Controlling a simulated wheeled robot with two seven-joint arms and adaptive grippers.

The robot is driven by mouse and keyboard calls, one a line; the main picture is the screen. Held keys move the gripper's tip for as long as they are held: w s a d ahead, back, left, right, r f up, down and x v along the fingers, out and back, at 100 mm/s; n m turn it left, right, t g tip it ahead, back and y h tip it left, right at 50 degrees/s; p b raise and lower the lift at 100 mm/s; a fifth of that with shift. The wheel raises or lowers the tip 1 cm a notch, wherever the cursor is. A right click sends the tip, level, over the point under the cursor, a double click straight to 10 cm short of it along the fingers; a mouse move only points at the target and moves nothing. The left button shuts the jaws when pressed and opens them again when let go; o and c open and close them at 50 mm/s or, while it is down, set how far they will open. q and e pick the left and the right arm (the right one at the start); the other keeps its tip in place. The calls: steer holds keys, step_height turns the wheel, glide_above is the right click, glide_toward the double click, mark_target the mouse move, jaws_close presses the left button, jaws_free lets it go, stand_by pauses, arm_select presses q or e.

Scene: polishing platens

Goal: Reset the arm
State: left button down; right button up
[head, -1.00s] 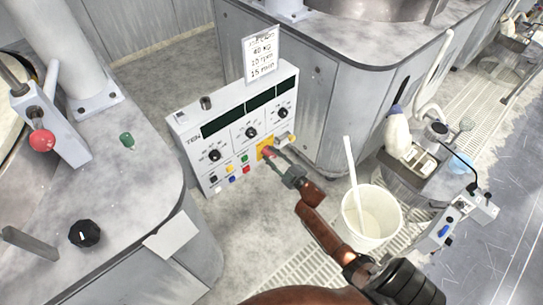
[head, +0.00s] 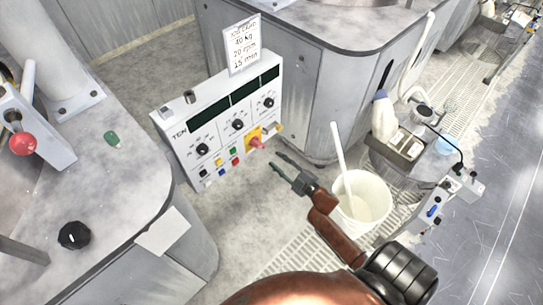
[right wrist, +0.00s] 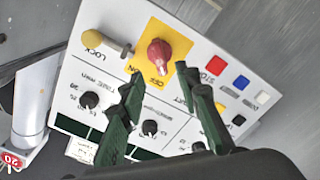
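My right gripper (head: 281,168) is in front of the control panel (head: 215,120), just right of and below its red switch knob (head: 257,143) on a yellow plate. The gripper is apart from the knob, and its fingers are spread with nothing between them. In the right wrist view the green fingers (right wrist: 170,110) stand apart before the panel face (right wrist: 175,80). The red knob (right wrist: 159,52) shows beyond them, with a yellow lock lever (right wrist: 108,44) beside it. My left gripper does not show in either view.
A white bucket (head: 375,192) with a stick stands right of my right arm. A grey machine table with a red ball knob (head: 22,144) and a black dial (head: 73,235) is at left. A card (head: 243,45) stands atop the panel. Another machine (head: 320,70) stands behind.

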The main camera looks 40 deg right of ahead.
steer(key=shift+s, duration=0.35)
stand_by(0.3)
